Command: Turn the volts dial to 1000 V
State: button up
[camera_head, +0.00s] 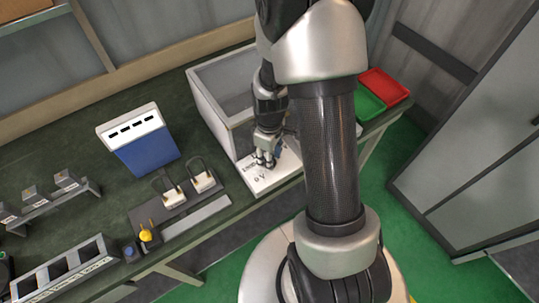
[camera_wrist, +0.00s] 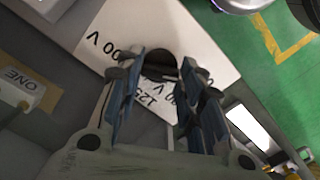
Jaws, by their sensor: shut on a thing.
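The volts dial (camera_wrist: 160,63) is a dark round knob on a white panel (camera_wrist: 208,32) in the wrist view. Black voltage labels surround it, partly covered by my fingers; one ends in "00 V" and another begins with "125". My gripper (camera_wrist: 162,72) has its blue-padded fingers on either side of the dial, shut on it. Which mark the dial points to cannot be told. In the head view my gripper (camera_head: 265,160) reaches down onto the white panel (camera_head: 257,179) at the bench's front edge, and the dial is hidden behind the fingers.
A grey open box (camera_head: 208,108) stands right behind the panel. To the left are a plug strip (camera_head: 180,198) and a blue-and-white unit (camera_head: 145,153). Green (camera_head: 368,103) and red (camera_head: 385,86) trays lie on the right. Green floor lies beyond the bench edge.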

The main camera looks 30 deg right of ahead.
jog(key=shift+m, duration=0.3)
jog(key=m, duration=0.5)
jog(key=shift+m+p, duration=0.3)
jog(key=shift+p, duration=0.05)
jog(key=m, duration=0.5)
jog(key=shift+m, duration=0.4)
jog(key=o, duration=1.1)
jog(key=shift+c, duration=0.2)
notch_tip(320, 180, up, 12)
